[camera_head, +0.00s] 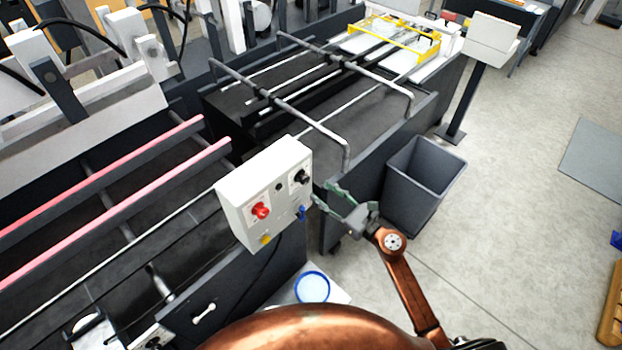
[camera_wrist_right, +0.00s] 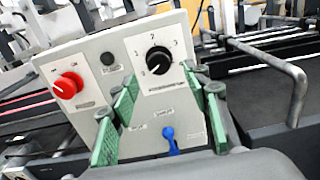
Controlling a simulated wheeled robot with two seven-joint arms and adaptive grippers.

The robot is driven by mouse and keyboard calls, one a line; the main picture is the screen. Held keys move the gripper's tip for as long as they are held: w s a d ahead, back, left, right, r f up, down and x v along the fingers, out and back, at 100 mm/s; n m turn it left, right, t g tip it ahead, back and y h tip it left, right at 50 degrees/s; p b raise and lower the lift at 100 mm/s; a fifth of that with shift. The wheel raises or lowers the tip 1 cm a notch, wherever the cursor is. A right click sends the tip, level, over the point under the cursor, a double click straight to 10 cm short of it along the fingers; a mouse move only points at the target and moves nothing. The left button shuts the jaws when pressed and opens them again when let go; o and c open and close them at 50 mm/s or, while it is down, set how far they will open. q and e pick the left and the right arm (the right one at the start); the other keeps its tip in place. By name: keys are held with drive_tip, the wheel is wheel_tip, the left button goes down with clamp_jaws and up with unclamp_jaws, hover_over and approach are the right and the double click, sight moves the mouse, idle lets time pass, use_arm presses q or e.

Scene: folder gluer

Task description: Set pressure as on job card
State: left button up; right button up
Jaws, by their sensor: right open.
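The white control box (camera_head: 265,180) stands on the machine's near side. It carries a black dial knob (camera_head: 299,177) with a numbered scale, also large in the right wrist view (camera_wrist_right: 158,60). Its white mark seems to point to the lower left, near the low numbers. A blue lever (camera_wrist_right: 171,140) sits below the dial, and a red knob (camera_wrist_right: 67,86) with OFF and ON labels is to its left. My right gripper (camera_head: 323,194) is open and empty in front of the box's right side, its green-padded fingers below the dial. I cannot make out a job card. My left gripper is out of view.
A grey bin (camera_head: 424,182) stands right of my right gripper. Bent metal bars (camera_head: 310,125) cross the machine bed behind the box. A white slanted panel on a post (camera_head: 491,38) stands at the back right. A blue-rimmed round item (camera_head: 312,287) lies below the box. Floor at right is mostly clear.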

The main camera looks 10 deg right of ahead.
sight(307, 181)
drive_tip(key=p+x, duration=0.1)
drive_tip(key=x, duration=0.5)
drive_tip(key=shift+a, duration=0.25)
drive_tip(key=shift+c, duration=0.2)
drive_tip(key=c, duration=1.1)
